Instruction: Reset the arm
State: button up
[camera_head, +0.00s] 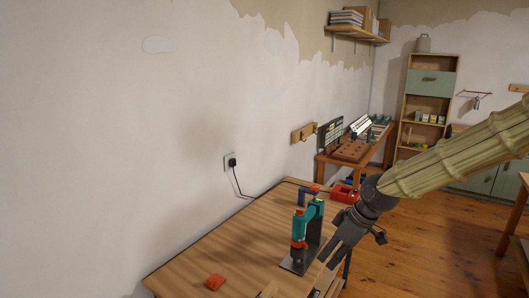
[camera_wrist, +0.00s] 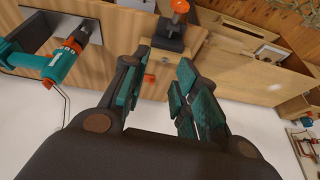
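My arm comes in from the right in the head view under a beige ribbed cover. My gripper (camera_head: 334,258) points down and left, just right of a teal and orange drill in a stand (camera_head: 305,230) on the wooden workbench (camera_head: 225,250). In the wrist view my gripper (camera_wrist: 165,68) has its two teal-padded fingers spread apart with nothing held between them. The drill (camera_wrist: 62,62) shows at the left there. A small orange piece (camera_wrist: 149,78) lies beyond the gap between the fingers.
A red-orange piece (camera_head: 214,282) lies near the bench's front left. A red object (camera_head: 344,193) sits at its far end. A white wall (camera_head: 130,130) borders the bench. A second table (camera_head: 352,150) and a shelf unit (camera_head: 428,95) stand farther back, with open wooden floor before them.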

jog(key=s+a+f+m+g+b, duration=0.15)
jog(key=s+f, duration=0.25)
jog(key=f, duration=0.5)
jog(key=s+f+m, duration=0.2)
jog(key=s+f, duration=0.1)
jog(key=f, duration=0.7)
jog(key=s+a+f+m+b, duration=0.15)
jog(key=s+f, duration=0.25)
jog(key=f, duration=0.5)
jog(key=s+d+f+m+h+b, duration=0.1)
jog(key=s+d+f+m+h, duration=0.1)
jog(key=s+f, duration=0.7)
jog(key=s+d+f+m+h+b, duration=0.1)
jog(key=s+d+f+m, duration=0.3)
jog(key=s+f, duration=0.6)
jog(key=s+d+h, duration=0.1)
jog(key=s, duration=0.5)
jog(key=shift+d+f+g+b, duration=0.3)
jog(key=shift+g, duration=0.05)
